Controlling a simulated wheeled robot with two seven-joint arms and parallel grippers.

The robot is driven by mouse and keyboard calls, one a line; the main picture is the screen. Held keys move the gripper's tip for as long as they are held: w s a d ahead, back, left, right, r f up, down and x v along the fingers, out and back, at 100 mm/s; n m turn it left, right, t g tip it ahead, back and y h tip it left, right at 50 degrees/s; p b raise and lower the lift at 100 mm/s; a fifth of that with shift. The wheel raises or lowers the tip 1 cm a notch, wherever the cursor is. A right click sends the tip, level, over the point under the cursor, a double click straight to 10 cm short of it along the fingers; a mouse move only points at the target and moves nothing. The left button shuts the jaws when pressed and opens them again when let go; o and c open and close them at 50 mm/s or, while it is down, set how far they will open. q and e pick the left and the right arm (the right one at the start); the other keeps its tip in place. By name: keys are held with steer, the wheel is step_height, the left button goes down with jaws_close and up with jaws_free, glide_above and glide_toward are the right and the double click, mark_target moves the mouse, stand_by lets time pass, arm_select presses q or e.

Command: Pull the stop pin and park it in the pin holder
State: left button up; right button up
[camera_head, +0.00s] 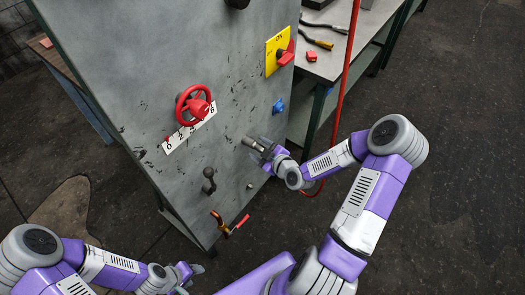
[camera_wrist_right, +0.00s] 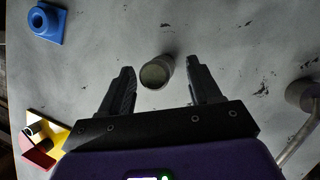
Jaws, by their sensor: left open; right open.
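A short grey cylinder (camera_wrist_right: 156,72), which looks like the stop pin, sticks out of the grey panel with its round end toward the right wrist camera. In the head view its grey end (camera_head: 247,141) shows just left of my right gripper (camera_head: 262,148). My right gripper (camera_wrist_right: 163,88) is open, with one finger on either side of the cylinder and visible gaps to both. A blue block with a round socket (camera_wrist_right: 48,22), likely the pin holder, is on the panel; it also shows in the head view (camera_head: 279,106). My left gripper (camera_head: 189,272) is open, low at the bottom left, away from the panel's fittings.
The panel (camera_head: 150,70) carries a red handwheel (camera_head: 194,105) over a number strip, a black-knobbed lever (camera_head: 209,181), a yellow switch plate (camera_head: 271,55) and a red-handled valve (camera_head: 240,222). A red hose (camera_head: 345,75) hangs right. A workbench (camera_head: 325,62) with tools stands behind.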

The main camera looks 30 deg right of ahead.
jaws_close()
stand_by(0.5)
steer(key=shift+s, duration=0.1)
steer(key=shift+s+d, duration=0.4)
steer(key=shift+s, duration=0.5)
steer(key=shift+s+d, duration=0.35)
steer(key=shift+s, duration=0.5)
steer(key=shift+s+d, duration=0.4)
steer(key=shift+s, duration=0.5)
